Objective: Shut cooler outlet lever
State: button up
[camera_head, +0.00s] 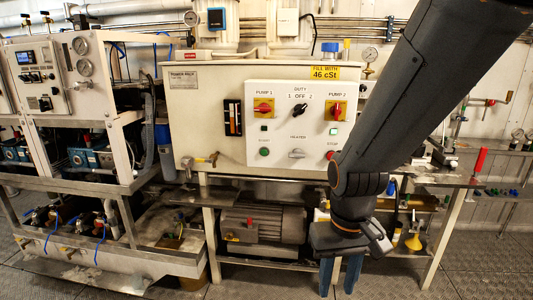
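My gripper (338,288) hangs low in front of the bench, right of centre, with its two blue fingers pointing down. The fingers are apart and nothing shows between them. A lever with a red handle (480,160) stands nearly upright at the right end of the bench, up and to the right of my gripper and apart from it. No readable label marks it, so I cannot tell whether it is the cooler outlet lever. Another small red handle (490,102) shows behind it by the wall. My dark arm hides part of the bench and panel.
A cream cabinet has a white control panel (275,120) with two red-and-yellow switches. A brass tap (205,160) projects below its left side. A grey motor (263,222) sits under the bench. A pump skid (70,110) stands left. Open floor (485,275) shows at lower right.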

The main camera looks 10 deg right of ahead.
aim_at(444, 205)
jog(key=z, duration=2.1)
jog(key=i, duration=1.3)
jog(key=u, duration=1)
